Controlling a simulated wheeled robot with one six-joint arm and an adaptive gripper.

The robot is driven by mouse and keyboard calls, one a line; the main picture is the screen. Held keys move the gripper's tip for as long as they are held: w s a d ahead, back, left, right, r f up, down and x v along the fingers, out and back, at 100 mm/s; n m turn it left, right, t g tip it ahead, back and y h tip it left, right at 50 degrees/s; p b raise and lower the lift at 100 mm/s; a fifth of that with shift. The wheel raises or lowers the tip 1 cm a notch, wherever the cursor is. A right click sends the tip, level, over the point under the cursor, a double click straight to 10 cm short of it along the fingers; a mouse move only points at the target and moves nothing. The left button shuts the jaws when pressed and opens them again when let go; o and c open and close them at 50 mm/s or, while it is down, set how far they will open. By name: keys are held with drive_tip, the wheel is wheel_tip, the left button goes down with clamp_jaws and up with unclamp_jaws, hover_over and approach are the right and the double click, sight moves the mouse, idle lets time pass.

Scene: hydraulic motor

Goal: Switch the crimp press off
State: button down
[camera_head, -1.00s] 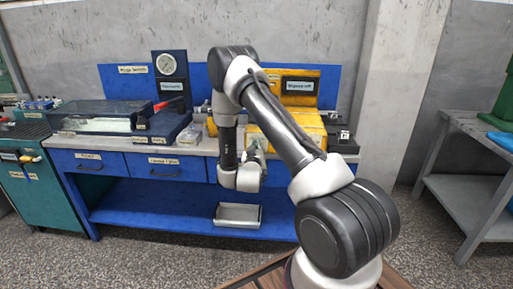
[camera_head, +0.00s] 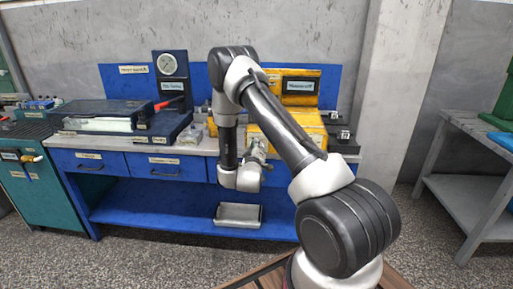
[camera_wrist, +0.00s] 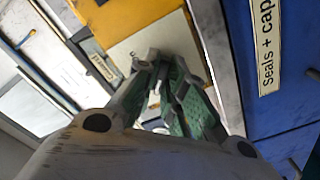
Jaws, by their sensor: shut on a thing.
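The yellow crimp press (camera_head: 306,122) stands on the right part of the blue workbench, with a dark display panel (camera_head: 300,88) above it; its small lettering seems to end in "off". In the wrist view its yellow body (camera_wrist: 115,18) and a pale labelled front plate (camera_wrist: 125,50) lie just beyond my fingers. My gripper (camera_head: 260,148) is at the front of the press. In the wrist view my gripper (camera_wrist: 165,75) has its green-padded fingers closed together against the pale plate, on a small part of the press that the fingers mostly hide.
The bench top (camera_head: 205,146) carries a dark gauge stand (camera_head: 170,80) and a clear-lidded machine (camera_head: 110,116) to the left. Blue drawers (camera_head: 165,166) are below; in the wrist view a "Seals + cap" drawer (camera_wrist: 290,90) is close at right. A metal tray (camera_head: 238,215) is on the lower shelf.

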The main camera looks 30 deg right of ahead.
drive_tip(key=shift+w+r, duration=0.1)
drive_tip(key=c, duration=1.5)
unclamp_jaws()
drive_tip(key=v, duration=1.2)
